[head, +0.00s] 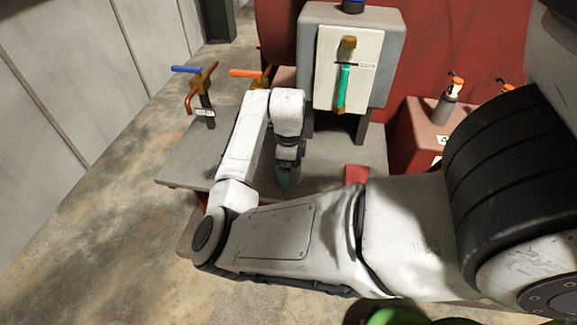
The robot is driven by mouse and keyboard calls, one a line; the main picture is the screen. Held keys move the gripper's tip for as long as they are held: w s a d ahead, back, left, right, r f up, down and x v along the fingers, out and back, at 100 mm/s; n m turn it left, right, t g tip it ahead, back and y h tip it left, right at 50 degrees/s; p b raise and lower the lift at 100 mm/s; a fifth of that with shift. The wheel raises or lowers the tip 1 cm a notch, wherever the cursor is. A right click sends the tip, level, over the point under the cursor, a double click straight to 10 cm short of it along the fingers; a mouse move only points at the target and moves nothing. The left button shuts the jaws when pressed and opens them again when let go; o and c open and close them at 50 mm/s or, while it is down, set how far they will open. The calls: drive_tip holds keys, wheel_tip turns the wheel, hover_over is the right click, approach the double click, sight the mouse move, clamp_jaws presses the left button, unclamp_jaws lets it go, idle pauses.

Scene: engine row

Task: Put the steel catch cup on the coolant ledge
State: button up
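A grey ledge (231,141) runs beneath a gauge box, in front of a red machine body; I take it to be the coolant ledge, though no label on it is readable. My gripper (286,182) points down over this ledge, in front of and to the left of the gauge box. Its tip looks dark with a teal patch. The fingers are too small and shaded to show whether they are open or shut. I cannot make out the steel catch cup in this view. My arm hides the front part of the ledge.
The grey gauge box (389,55) carries a white plate with a teal sight tube (343,88). A blue-handled valve (202,87) and an orange-handled valve (251,74) stand left. A red block (356,174) is right of my gripper. A red cabinet (414,130) bears a bottle (446,103).

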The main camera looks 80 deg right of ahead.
wheel_tip(320, 180, up, 12)
drive_tip(key=shift+r+b, duration=0.2)
drive_tip(key=shift+b, duration=0.25)
